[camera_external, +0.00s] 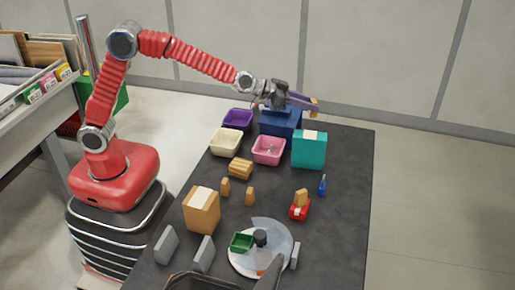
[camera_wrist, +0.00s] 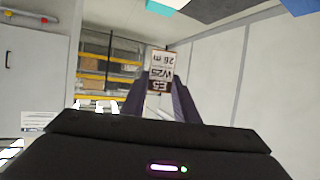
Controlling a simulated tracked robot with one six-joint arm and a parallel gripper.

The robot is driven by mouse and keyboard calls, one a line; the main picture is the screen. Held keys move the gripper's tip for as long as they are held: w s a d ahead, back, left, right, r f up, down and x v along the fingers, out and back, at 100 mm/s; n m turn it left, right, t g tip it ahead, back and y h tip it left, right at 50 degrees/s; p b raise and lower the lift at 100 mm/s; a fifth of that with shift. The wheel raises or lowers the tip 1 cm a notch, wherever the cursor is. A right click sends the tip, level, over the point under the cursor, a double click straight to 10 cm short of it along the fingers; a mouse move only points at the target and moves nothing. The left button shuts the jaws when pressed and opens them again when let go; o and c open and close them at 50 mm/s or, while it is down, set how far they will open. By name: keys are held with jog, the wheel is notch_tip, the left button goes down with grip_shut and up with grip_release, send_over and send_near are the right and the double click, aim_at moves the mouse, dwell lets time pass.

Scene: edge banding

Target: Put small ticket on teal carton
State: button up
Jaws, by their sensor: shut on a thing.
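My gripper (camera_external: 308,103) is at the far end of the table, above and behind the blue box, pointing right. Its dark fingers (camera_wrist: 165,102) are shut on the small ticket (camera_wrist: 162,70), a white and brown printed tag that sticks out past the fingertips in the wrist view. In the external view only a small orange-brown bit shows at the tips. The teal carton (camera_external: 309,153) stands upright on the table, below and nearer than the gripper, with a pale patch on its top. A teal patch (camera_wrist: 165,5) shows at the wrist view's top edge.
A blue box (camera_external: 280,124), purple bin (camera_external: 237,118), pink bin (camera_external: 268,150) and cream bin (camera_external: 226,142) stand beside the carton. Cardboard boxes, a red dispenser (camera_external: 299,210), a blue bottle (camera_external: 322,185) and a round turntable (camera_external: 260,262) are nearer. The table's right side (camera_external: 350,200) is clear.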

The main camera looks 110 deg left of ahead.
jog(key=shift+f, duration=2.45)
jog(key=shift+f, duration=1.85)
jog(key=shift+f, duration=0.15)
jog(key=o, duration=1)
jog(key=shift+s+d+r, duration=0.15)
jog(key=shift+s+r, duration=0.15)
jog(key=shift+v, duration=5.6)
